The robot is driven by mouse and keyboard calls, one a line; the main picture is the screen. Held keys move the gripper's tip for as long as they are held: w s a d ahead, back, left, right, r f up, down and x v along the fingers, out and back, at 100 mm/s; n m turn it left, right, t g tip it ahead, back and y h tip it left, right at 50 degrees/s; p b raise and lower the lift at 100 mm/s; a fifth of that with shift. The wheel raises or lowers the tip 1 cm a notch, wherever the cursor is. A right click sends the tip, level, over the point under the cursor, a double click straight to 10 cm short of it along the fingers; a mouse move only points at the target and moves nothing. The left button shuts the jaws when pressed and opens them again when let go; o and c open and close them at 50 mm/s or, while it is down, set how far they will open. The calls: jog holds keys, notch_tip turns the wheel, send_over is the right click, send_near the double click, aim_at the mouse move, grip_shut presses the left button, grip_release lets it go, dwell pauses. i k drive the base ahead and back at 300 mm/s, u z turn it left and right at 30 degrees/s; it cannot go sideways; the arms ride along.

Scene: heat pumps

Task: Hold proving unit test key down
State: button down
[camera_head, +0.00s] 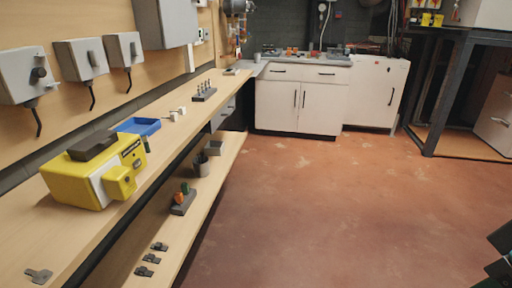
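A yellow box-shaped unit (84,184) stands on the wooden bench at the left, with a dark grey block on top and a smaller yellow housing on its right front. It looks like the proving unit. Its markings are too small to read, and I cannot make out a test key on it for certain. Dark parts, seemingly of my arm or gripper (500,262), show at the lower right edge, cut off by the frame. They are far from the yellow unit, across open floor. Whether the gripper is open or shut does not show.
A blue tray (137,127) lies behind the unit; a flat grey piece (38,275) lies in front. Grey boxes (82,60) with hanging cables are on the wall above. A lower shelf (205,200) holds small parts. White cabinets (297,100) stand behind. The reddish floor is clear.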

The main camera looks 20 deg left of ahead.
aim_at(137, 163)
jog(key=z, duration=0.7)
jog(key=i, duration=1.45)
jog(key=u, duration=2.6)
